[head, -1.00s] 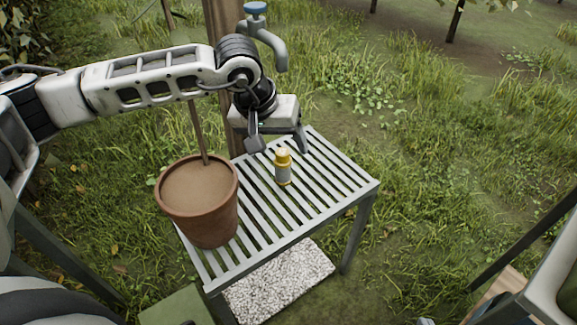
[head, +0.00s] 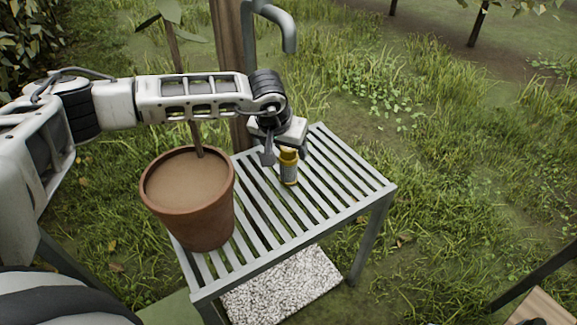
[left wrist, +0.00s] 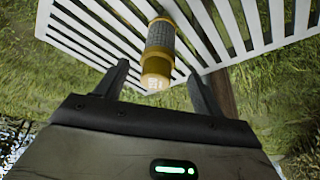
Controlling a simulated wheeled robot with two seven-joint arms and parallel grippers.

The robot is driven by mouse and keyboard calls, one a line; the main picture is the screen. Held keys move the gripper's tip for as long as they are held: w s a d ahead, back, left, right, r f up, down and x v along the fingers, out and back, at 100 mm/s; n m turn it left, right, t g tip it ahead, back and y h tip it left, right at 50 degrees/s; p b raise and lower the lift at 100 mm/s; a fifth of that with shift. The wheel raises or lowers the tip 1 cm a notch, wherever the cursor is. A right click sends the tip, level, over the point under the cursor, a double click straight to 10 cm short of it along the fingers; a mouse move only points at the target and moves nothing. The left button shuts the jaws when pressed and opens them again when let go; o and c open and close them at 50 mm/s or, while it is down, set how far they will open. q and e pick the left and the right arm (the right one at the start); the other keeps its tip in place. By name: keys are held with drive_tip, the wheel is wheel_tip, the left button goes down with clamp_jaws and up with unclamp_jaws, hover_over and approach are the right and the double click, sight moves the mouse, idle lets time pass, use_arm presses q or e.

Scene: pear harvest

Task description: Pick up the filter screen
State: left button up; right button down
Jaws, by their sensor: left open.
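The filter screen (head: 288,170) is a small cylinder with a grey mesh middle and yellow ends. It stands upright on the slatted grey table (head: 345,213). In the left wrist view the filter screen (left wrist: 159,50) shows between and a little beyond my open fingers. The far finger is partly hidden in the head view. My right gripper is not in view.
A terracotta pot (head: 207,219) of soil with a thin stem stands on the table's left part. A wooden post (head: 232,75) and a grey tap (head: 282,22) rise behind the table. A pebbled white mat (head: 285,288) lies below. The table's right part is clear.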

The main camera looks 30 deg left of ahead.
use_arm(q)
drive_tip(key=x, duration=0.5)
drive_tip(key=shift+d+f+b, duration=0.2)
drive_tip(key=shift+f+b, duration=0.05)
drive_tip(key=shift+b, duration=0.15)
drive_tip(key=shift+r, duration=0.1)
drive_tip(key=c, duration=1.1)
drive_tip(key=shift+c, duration=0.2)
